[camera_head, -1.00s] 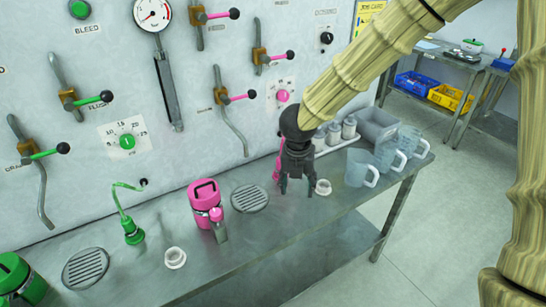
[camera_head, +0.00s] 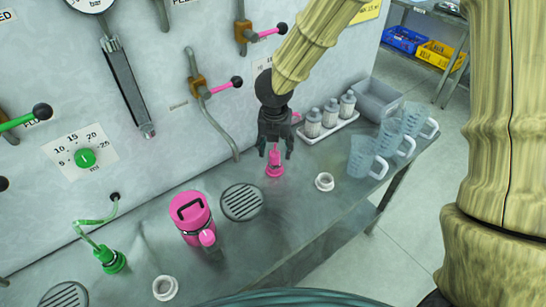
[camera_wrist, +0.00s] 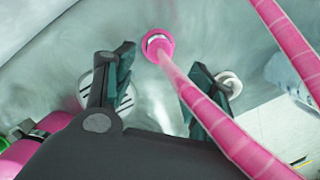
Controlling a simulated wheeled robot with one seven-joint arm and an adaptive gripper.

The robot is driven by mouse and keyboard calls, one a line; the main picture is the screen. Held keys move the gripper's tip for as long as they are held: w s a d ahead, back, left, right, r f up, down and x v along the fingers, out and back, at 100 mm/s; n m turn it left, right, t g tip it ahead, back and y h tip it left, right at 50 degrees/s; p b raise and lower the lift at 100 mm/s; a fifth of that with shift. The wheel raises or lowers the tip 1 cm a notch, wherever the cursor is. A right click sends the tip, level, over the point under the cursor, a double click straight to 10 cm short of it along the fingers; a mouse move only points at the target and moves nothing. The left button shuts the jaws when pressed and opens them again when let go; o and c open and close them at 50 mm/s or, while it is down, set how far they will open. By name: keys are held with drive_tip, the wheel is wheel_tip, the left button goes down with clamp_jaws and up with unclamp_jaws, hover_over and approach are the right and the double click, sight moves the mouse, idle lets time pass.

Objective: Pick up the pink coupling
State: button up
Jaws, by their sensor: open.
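The pink coupling (camera_head: 275,168) stands on the steel bench near the wall, with a flared round base. In the wrist view the coupling (camera_wrist: 158,43) shows ahead of the fingertips, with a pink hose (camera_wrist: 215,112) running from it toward the lower right, past the right finger. My gripper (camera_head: 275,152) is open, pointing down just above the coupling in the head view. In the wrist view my gripper (camera_wrist: 160,72) has its two fingers apart, with nothing held between them. The hose's upper part is hidden behind my gripper in the head view.
A round drain grille (camera_head: 241,202) and a white ring (camera_head: 324,181) flank the coupling. A pink canister (camera_head: 192,218) stands left, clear jugs (camera_head: 366,158) right, and bottles on a white tray (camera_head: 330,127) behind right. A wall lever (camera_head: 222,87) hangs nearby.

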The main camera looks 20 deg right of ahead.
sight(275, 154)
drive_tip(key=w+f, duration=0.1)
drive_tip(key=w+f+p, duration=0.1)
drive_tip(key=f, duration=0.1)
drive_tip(key=shift+w+d+f, duration=0.15)
drive_tip(key=shift+d+f, duration=0.05)
drive_tip(key=shift+f, duration=0.1)
drive_tip(key=shift+s+f+p, duration=0.3)
drive_tip(key=shift+f+p, duration=0.1)
drive_tip(key=shift+f, duration=0.2)
drive_tip(key=shift+w+d+f, duration=0.1)
drive_tip(key=shift+w+f, duration=0.15)
drive_tip(key=shift+f, duration=0.4)
drive_tip(key=shift+w+d+f, duration=0.1)
drive_tip(key=shift+w+f, duration=0.1)
drive_tip(key=shift+f, duration=0.4)
drive_tip(key=shift+s+a+r, duration=0.1)
drive_tip(key=shift+s+r, duration=0.1)
drive_tip(key=shift+w+f, duration=0.1)
drive_tip(key=shift+f, duration=0.05)
drive_tip(key=c, duration=0.9)
drive_tip(key=shift+c, duration=0.6)
